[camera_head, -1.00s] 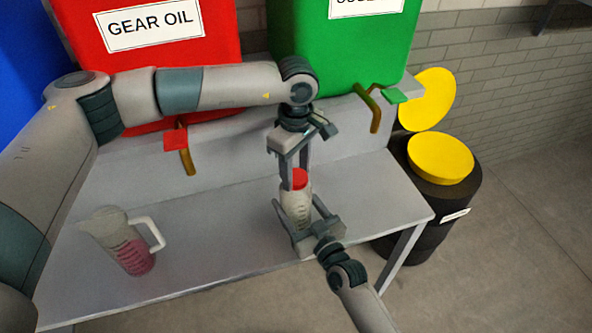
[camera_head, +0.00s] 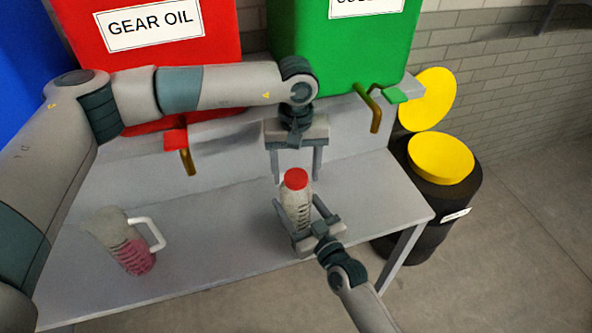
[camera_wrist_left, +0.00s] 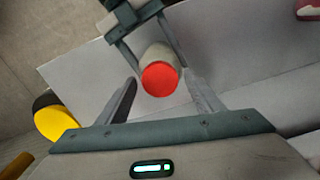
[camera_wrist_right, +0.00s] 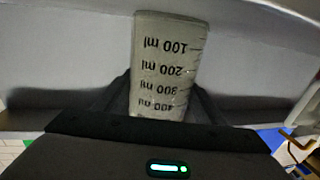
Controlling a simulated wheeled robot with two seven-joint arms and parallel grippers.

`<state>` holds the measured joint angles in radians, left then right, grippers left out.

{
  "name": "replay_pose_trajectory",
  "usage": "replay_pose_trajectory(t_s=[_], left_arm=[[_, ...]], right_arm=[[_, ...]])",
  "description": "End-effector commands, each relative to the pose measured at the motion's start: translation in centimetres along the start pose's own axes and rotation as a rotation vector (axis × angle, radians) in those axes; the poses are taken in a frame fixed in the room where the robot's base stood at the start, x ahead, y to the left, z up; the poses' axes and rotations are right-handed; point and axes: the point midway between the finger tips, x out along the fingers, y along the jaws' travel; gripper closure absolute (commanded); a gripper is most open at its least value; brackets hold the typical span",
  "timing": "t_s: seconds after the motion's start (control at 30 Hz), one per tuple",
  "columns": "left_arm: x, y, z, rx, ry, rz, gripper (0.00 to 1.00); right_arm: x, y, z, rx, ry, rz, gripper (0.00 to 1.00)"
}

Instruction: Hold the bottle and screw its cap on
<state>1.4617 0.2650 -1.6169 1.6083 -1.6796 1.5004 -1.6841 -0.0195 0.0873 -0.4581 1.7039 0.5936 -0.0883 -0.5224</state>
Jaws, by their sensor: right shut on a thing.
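The bottle (camera_head: 297,207) stands upright at the right part of the table, pale with dark markings. Its printed scale shows in the right wrist view (camera_wrist_right: 170,65). The red cap (camera_head: 296,178) sits on its top; it also shows in the left wrist view (camera_wrist_left: 160,78). I cannot tell how tight it is. My right gripper (camera_head: 307,220) is shut around the bottle's body from the front. My left gripper (camera_head: 297,175) is open above the bottle, fingers pointing down, apart from the cap; its fingers flank the cap in the left wrist view (camera_wrist_left: 165,90).
A jug (camera_head: 125,243) with pink liquid stands on the table (camera_head: 215,230) at the left. Red (camera_head: 150,60) and green (camera_head: 340,50) tanks with taps stand behind. The table between jug and bottle is clear.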

Motion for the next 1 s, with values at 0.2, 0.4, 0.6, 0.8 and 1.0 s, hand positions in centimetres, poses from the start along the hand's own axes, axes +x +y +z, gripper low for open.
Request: replay_pose_trajectory(t_s=[0.2, 0.4, 0.6, 0.8, 1.0], left_arm=[[-0.6, 0.1, 0.0, 0.000, 0.000, 0.001, 0.39], [-2.8, 0.1, 0.0, 0.000, 0.001, 0.001, 0.39], [-4.4, 0.0, 0.0, 0.000, 0.001, 0.000, 0.39], [-4.5, 0.0, 0.0, 0.000, -0.001, 0.000, 0.39], [-4.5, 0.0, 0.0, -0.006, -0.001, 0.000, 0.41]], right_arm=[[0.0, 0.0, 0.0, 0.000, -0.001, 0.000, 0.99], [0.0, 0.0, 0.1, 0.000, -0.001, 0.000, 0.99], [0.0, 0.0, 0.1, 0.000, -0.001, 0.000, 0.99], [0.0, 0.0, 0.1, 0.000, -0.001, 0.000, 0.99], [0.0, 0.0, 0.1, 0.000, -0.001, 0.000, 0.99]])
